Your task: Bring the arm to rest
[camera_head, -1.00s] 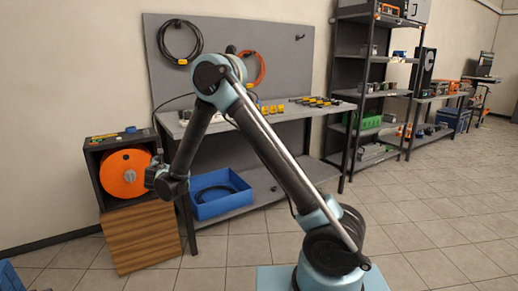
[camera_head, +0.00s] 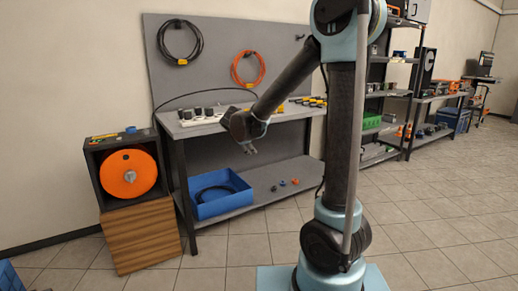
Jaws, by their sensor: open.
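My arm rises from its base at the lower right, with the upper link nearly upright and the forearm sloping down to the left. My gripper (camera_head: 251,150) hangs at the end of the forearm in front of the workbench (camera_head: 196,131), small in the picture. Its fingers are apart and nothing shows between them. It is clear of the bench's front edge as far as I can see. The arm hides part of the bench's right end and part of the shelf rack.
A blue bin (camera_head: 222,206) and small parts sit on the bench's lower shelf. An orange cable reel (camera_head: 128,174) stands on a wooden box (camera_head: 140,238) at left. Black (camera_head: 180,42) and orange (camera_head: 247,68) cable coils hang on the pegboard (camera_head: 213,75). The tiled floor (camera_head: 440,225) at right is open.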

